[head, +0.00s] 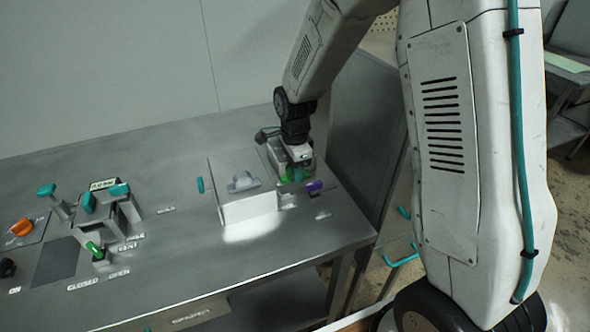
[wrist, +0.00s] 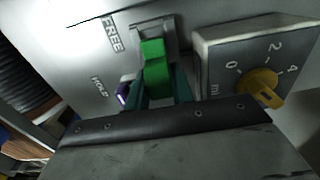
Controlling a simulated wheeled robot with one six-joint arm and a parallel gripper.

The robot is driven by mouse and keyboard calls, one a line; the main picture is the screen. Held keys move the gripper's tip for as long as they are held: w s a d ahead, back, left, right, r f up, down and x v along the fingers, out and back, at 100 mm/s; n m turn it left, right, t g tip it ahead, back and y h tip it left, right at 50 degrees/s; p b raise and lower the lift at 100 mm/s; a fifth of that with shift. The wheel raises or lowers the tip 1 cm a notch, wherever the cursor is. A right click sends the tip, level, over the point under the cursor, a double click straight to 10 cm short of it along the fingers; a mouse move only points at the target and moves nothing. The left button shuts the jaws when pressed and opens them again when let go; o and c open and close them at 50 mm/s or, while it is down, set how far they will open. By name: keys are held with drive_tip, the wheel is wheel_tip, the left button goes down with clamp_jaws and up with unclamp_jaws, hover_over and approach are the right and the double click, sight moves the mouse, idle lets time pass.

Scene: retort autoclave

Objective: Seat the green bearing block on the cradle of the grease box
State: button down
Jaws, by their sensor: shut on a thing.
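The green bearing block (wrist: 155,68) is between the teal fingers of my gripper (wrist: 161,88) in the wrist view. My gripper is shut on it. Its upper end lies against a grey slotted bracket (wrist: 152,30); I cannot tell whether they touch. In the head view my gripper (head: 296,173) is low over the bench's right end, with green (head: 283,178) showing beside its fingers. What looks like the grease box (head: 250,208) is just left of it, an open grey box with a light front wall. A grey rounded cradle (head: 243,182) stands inside it, empty.
A purple lever (head: 314,186) is right of my gripper, near FREE and HOLD labels. A timer box with a yellow knob (wrist: 262,86) is close on the right in the wrist view. Teal, green and orange controls (head: 22,228) fill the bench's left.

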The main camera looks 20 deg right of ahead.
drive_tip(key=shift+f, duration=0.2)
drive_tip(key=shift+f, duration=0.45)
drive_tip(key=shift+f, duration=0.4)
idle(1.6)
drive_tip(key=shift+f, duration=0.3)
drive_tip(key=shift+f, duration=0.1)
idle(0.4)
